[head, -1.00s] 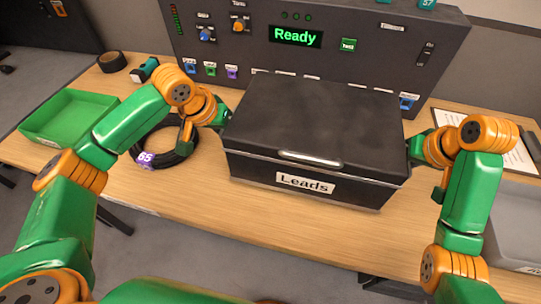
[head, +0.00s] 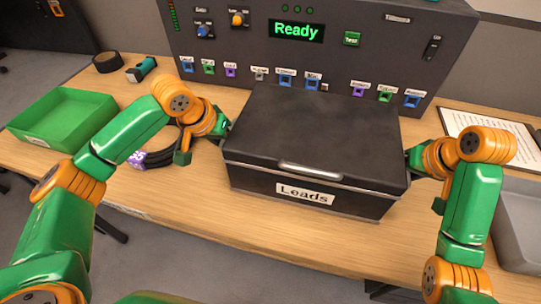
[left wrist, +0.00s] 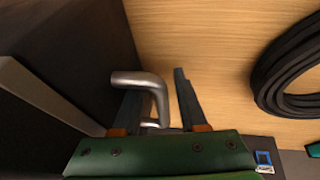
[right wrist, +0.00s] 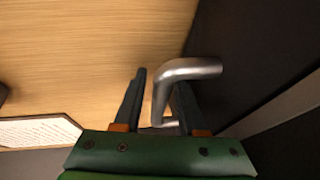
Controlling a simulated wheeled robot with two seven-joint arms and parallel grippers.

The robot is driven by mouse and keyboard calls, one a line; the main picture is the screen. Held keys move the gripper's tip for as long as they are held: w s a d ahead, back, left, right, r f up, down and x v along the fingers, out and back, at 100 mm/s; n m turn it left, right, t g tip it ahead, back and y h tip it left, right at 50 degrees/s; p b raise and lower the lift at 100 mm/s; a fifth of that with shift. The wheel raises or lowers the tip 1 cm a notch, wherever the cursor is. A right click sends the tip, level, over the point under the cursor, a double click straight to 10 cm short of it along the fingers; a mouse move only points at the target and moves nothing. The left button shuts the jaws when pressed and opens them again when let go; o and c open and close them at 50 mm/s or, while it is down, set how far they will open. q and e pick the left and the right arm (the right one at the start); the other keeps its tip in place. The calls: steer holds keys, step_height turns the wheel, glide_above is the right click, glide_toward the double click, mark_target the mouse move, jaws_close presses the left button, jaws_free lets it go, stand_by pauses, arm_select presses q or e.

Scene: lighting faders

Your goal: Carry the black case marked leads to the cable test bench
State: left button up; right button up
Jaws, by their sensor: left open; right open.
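The black case (head: 310,125) with a white "Leads" label (head: 305,194) sits lid shut on the wooden bench (head: 200,220), in front of the dark test panel (head: 380,45) whose screen reads "Ready". My left gripper (head: 224,124) is at the case's left side; in the left wrist view its fingers (left wrist: 157,85) stand apart around a metal side handle (left wrist: 140,80). My right gripper (head: 412,160) is at the right side; in the right wrist view its fingers (right wrist: 162,80) stand apart around the other handle (right wrist: 190,68). The far side of the case is hidden.
A green tray (head: 62,117) is at the bench's left, with a tape roll (head: 106,62) behind. A black cable coil (head: 160,158) lies left of the case, partly behind my left arm. A clipboard (head: 490,132) and grey tray (head: 520,225) are at the right.

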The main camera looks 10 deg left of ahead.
arm_select(q)
steer(key=v, duration=0.7)
steer(key=shift+r, duration=0.1)
arm_select(e)
steer(key=shift+d+r, duration=0.1)
steer(key=shift+r, duration=0.2)
arm_select(q)
steer(key=shift+a+r, duration=0.1)
arm_select(e)
steer(key=v, duration=1.1)
steer(key=shift+s+r, duration=0.2)
arm_select(q)
steer(key=shift+s+r, duration=0.1)
